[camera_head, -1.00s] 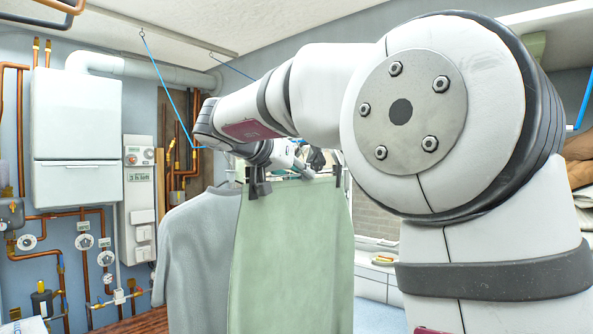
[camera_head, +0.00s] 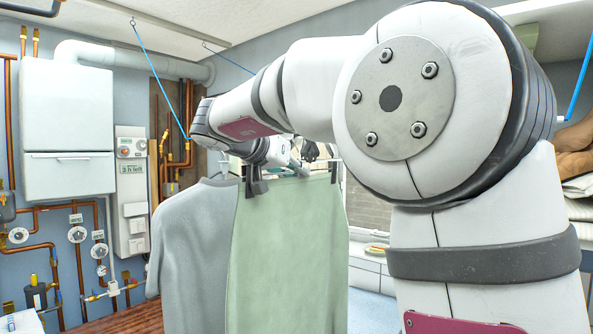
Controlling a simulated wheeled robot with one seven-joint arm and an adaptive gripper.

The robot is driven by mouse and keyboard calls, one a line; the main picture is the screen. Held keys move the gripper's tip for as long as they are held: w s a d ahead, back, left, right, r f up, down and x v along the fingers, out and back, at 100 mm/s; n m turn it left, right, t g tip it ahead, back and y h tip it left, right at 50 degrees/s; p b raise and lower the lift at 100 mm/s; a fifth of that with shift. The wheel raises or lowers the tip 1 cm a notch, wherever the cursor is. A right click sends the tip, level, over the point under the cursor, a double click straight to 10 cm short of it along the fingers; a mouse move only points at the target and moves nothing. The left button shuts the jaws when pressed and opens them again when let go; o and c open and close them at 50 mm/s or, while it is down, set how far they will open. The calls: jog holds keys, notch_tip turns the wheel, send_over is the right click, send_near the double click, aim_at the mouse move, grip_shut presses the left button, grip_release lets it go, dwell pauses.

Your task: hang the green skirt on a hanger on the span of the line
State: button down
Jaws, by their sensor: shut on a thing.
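The green skirt (camera_head: 286,255) hangs upright from a hanger by dark clips (camera_head: 254,184) at its waistband. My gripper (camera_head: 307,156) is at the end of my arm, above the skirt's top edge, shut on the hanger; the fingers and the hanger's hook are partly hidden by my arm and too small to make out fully. Another stretch of blue line (camera_head: 580,85) shows at the far right. The middle of the span is hidden behind my arm.
A grey garment (camera_head: 192,250) hangs just left of the skirt and is partly overlapped by it. A white boiler (camera_head: 67,130), copper pipes and gauges line the left wall. Folded cloths (camera_head: 577,186) are stacked at the right. A wooden surface (camera_head: 120,320) lies at the lower left.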

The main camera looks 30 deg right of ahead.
jog(key=shift+f, duration=0.3)
jog(key=c, duration=1.5)
grip_release()
jog(key=v, duration=1.2)
jog(key=shift+r, duration=0.15)
